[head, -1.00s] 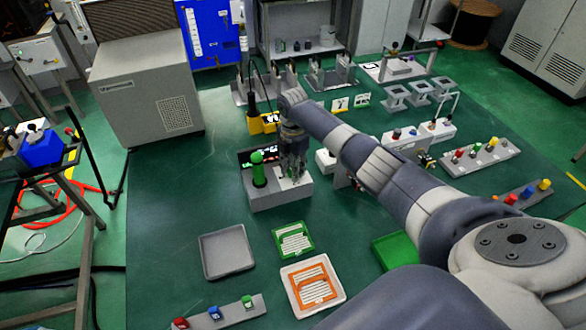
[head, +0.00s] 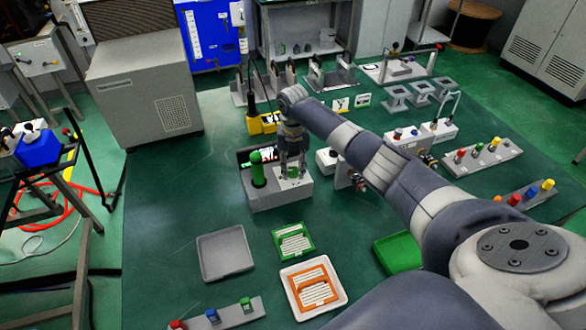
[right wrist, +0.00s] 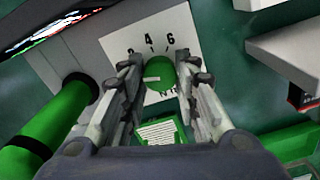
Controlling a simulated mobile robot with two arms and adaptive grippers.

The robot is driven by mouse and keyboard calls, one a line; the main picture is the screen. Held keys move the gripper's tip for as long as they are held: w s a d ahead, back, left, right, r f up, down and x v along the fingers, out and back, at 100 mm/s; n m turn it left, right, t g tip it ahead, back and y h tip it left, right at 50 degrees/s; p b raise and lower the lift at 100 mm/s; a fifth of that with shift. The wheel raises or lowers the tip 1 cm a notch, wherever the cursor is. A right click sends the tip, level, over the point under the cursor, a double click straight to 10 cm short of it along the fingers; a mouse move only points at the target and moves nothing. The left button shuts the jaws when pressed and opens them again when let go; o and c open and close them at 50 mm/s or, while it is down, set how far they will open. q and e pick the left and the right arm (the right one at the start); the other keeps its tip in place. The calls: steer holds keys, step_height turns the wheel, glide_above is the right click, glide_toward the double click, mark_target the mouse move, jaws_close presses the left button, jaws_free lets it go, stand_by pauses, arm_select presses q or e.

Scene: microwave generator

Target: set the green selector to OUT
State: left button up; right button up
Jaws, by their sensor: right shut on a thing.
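The green selector (right wrist: 161,74) is a round green knob with a pale pointer mark that points left in the right wrist view. It sits on a white dial plate (right wrist: 118,45) with "4" and "6" readable and other lettering partly hidden. My right gripper (right wrist: 157,66) has one finger on each side of the knob and is shut on it. In the head view the right gripper (head: 291,170) reaches down onto the grey box (head: 283,198) that carries the dial. My left gripper is not in view.
A tall green cylinder (head: 258,170) stands on the same box, left of the gripper, with a dark display (right wrist: 50,20) behind it. A grey tray (head: 225,254), a green-framed card (head: 293,242) and an orange-framed tray (head: 313,288) lie in front. A grey cabinet (head: 145,90) stands behind left.

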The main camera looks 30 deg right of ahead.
mark_target(293, 170)
steer(key=shift+n, duration=0.5)
steer(key=o, duration=1.1)
step_height(293, 170, up, 12)
steer(key=shift+r, duration=0.1)
stand_by(0.4)
